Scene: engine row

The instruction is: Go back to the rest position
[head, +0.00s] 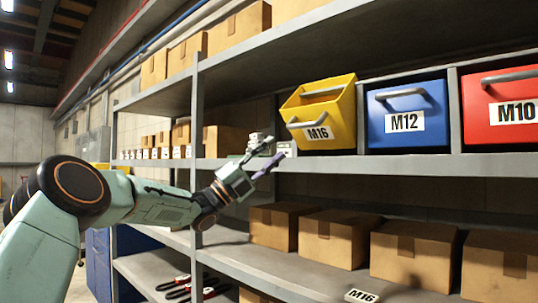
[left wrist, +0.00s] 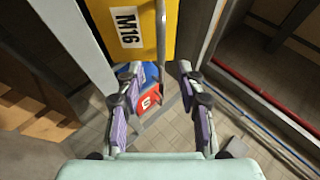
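My left gripper (head: 272,151) is open and empty, just left of the yellow M16 bin (head: 345,98) in the head view. The bin sits tilted on the upper shelf with a grey handle (head: 312,124) on its front. In the left wrist view the gripper's two fingers (left wrist: 159,72) are spread apart. The yellow bin (left wrist: 135,45) and its grey handle (left wrist: 160,30) lie beyond the fingertips, with a gap. My right gripper is in neither view.
The blue M12 bin (head: 407,112) and red M10 bin (head: 503,108) stand right of the yellow one. A shelf upright (head: 196,150) stands near my left forearm.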

